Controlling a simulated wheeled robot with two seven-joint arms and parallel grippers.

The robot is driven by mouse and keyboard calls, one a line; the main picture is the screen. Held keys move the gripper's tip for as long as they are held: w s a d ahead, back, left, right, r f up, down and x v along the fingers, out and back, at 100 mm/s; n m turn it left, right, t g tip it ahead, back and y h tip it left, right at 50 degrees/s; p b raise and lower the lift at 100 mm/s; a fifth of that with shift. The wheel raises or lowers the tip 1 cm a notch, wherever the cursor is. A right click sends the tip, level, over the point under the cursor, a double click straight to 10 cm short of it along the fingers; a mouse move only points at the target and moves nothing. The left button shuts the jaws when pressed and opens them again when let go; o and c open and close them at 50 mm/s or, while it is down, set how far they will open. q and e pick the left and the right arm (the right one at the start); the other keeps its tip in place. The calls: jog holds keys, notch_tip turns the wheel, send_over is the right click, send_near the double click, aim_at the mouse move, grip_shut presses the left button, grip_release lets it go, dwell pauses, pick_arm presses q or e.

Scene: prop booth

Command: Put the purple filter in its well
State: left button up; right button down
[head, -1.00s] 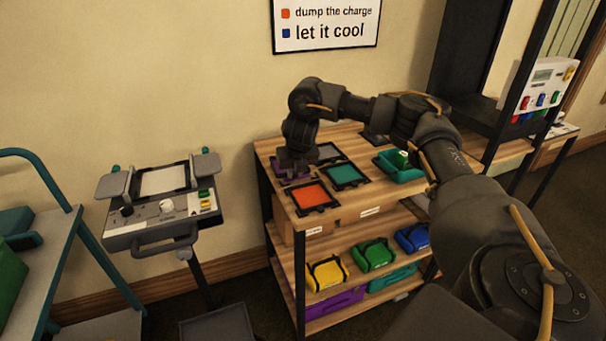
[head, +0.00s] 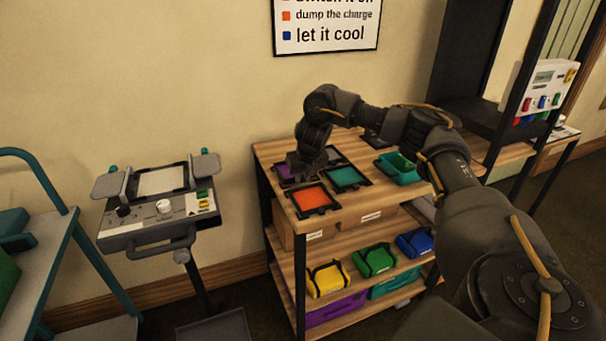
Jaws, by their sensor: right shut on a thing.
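The purple filter (head: 284,171) shows as a small patch in a dark frame at the far left corner of the wooden shelf top (head: 277,152). My right gripper (head: 303,174) comes down over it, shut on it, and hides much of it. I cannot tell whether the filter is raised off the top. To the left stands a grey device (head: 150,222) with a pale panel (head: 162,181) in a dark frame between two grey flaps. I cannot tell for sure which place is the purple filter's well. My left gripper is not in view.
An orange filter (head: 313,197), a teal one (head: 347,177) and a grey one (head: 333,154) lie close around the gripper. A teal tray (head: 399,174) sits to the right. A floor gap separates shelf and device.

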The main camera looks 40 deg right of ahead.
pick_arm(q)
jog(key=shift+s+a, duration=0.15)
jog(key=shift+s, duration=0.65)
pick_arm(e)
jog(key=shift+f, duration=0.1)
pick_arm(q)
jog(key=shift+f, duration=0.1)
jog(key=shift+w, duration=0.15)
pick_arm(e)
jog(key=shift+f, duration=0.2)
